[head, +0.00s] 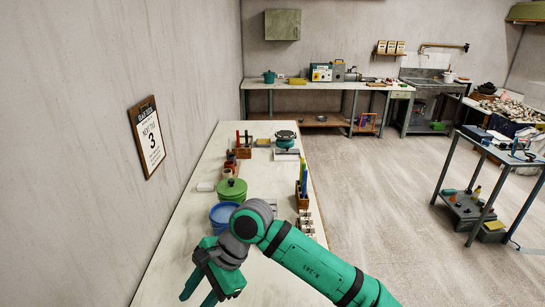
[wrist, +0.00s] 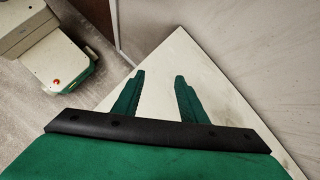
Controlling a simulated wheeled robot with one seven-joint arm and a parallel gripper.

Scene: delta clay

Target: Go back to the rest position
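My gripper (head: 202,288) is at the near end of the long white table (head: 178,250) in the head view, pointing down and left. In the wrist view my gripper (wrist: 157,82) shows two green fingers apart with nothing between them. Below the fingers is a bare corner of the white table (wrist: 165,62). My bent green arm crosses the lower middle of the head view and hides part of the table.
A blue bucket (head: 222,215) and a green lidded pot (head: 232,189) stand just beyond my gripper. A wooden holder with upright tools (head: 302,192) is at the table's right edge. The wall (head: 90,200) runs along the left. Floor (head: 385,215) is clear towards the cart (head: 481,149).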

